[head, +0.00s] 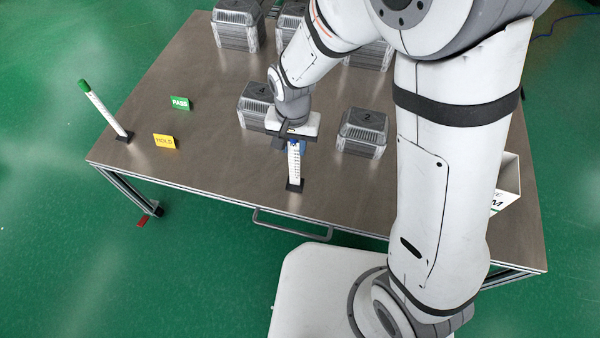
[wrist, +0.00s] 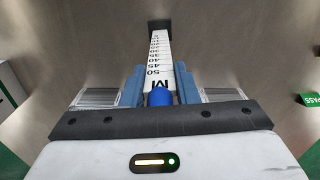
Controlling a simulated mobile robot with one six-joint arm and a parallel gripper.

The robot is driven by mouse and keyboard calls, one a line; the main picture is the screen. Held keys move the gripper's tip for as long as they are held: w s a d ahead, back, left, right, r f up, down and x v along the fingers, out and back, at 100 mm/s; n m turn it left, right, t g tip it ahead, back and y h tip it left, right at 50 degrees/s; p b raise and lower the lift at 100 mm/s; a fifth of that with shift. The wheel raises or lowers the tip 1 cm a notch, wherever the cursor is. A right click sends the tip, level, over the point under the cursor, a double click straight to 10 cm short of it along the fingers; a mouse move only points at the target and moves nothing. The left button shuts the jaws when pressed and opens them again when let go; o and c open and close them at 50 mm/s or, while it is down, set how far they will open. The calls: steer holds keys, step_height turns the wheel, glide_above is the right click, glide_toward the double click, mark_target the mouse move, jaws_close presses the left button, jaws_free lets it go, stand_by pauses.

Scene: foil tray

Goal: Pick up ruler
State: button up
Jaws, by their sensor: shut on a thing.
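A white ruler (head: 295,168) with black marks stands upright in a small dark base on the table, near the front edge. In the wrist view the ruler (wrist: 160,52) runs away from me to its dark foot, with numbers and a letter M on it and a blue end close to me. My gripper (head: 293,146) is at its top end. The blue fingers of my gripper (wrist: 160,90) are shut on the ruler, one on each side. A second white ruler-like stick with a green top (head: 103,110) stands tilted in the picture in a dark base at the left.
A green PASS sign (head: 180,103) and a yellow HOLD sign (head: 164,141) stand on the table (head: 215,185) at left. Several grey foil trays with lids, such as the one marked 2 (head: 362,133), stand behind. A white box (head: 508,180) is at right. The front left tabletop is clear.

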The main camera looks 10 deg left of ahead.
jaws_close()
steer(key=shift+r, duration=0.1)
